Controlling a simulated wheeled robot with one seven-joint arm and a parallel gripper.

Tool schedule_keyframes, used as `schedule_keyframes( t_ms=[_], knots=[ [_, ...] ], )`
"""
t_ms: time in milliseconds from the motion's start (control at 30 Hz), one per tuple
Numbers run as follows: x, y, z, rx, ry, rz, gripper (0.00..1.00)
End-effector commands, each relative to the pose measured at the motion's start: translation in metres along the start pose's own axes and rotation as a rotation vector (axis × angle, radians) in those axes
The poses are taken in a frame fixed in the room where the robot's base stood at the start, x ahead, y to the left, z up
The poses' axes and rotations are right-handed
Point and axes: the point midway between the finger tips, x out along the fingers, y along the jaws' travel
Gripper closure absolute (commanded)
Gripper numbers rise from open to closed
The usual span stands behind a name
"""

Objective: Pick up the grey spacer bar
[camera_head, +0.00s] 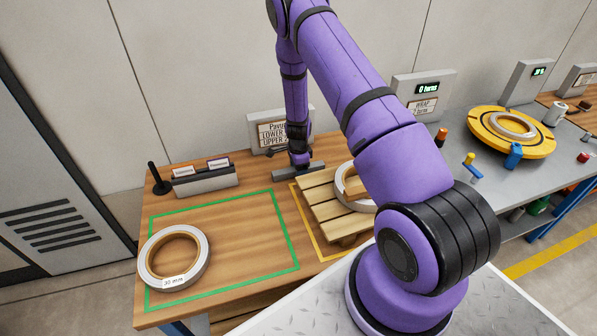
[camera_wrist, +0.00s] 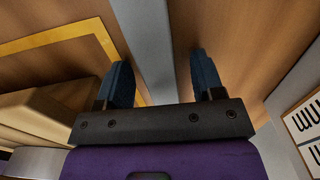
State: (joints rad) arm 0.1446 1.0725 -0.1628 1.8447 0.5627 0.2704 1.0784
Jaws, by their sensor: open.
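The grey spacer bar (camera_head: 284,174) lies on the wooden table behind the pallet, below the sign. My gripper (camera_head: 300,164) is pointed down over it, and my fingers partly hide it. In the wrist view the bar (camera_wrist: 148,40) runs lengthwise between my two blue fingers (camera_wrist: 162,70). The fingers are open, one on each side, with a gap to the bar on both sides. The bar passes out of sight under the dark gripper body.
The wooden pallet (camera_head: 318,198) with a coil (camera_head: 350,190) on it stands in a yellow outline. A grey card holder (camera_head: 205,181) and black post (camera_head: 158,180) stand left. A sign (camera_head: 270,134) rises behind.

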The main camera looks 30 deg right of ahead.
Motion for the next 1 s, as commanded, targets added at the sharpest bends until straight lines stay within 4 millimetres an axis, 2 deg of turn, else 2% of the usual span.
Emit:
schedule_keyframes(
  t_ms=[233,267,500,800,867,1000],
  knots=[
    [0.004,0.000,0.000,0.000,0.000,-0.001,0.38],
    [0.004,0.000,0.000,0.000,0.000,-0.001,0.41],
    [0.004,0.000,0.000,0.000,0.000,-0.001,0.95],
    [0.001,-0.001,0.000,0.000,0.000,-0.002,0.95],
    [-0.004,-0.001,0.000,0.000,0.001,-0.003,0.95],
    [-0.026,-0.001,0.000,0.000,0.001,-0.004,0.95]
  ],
)
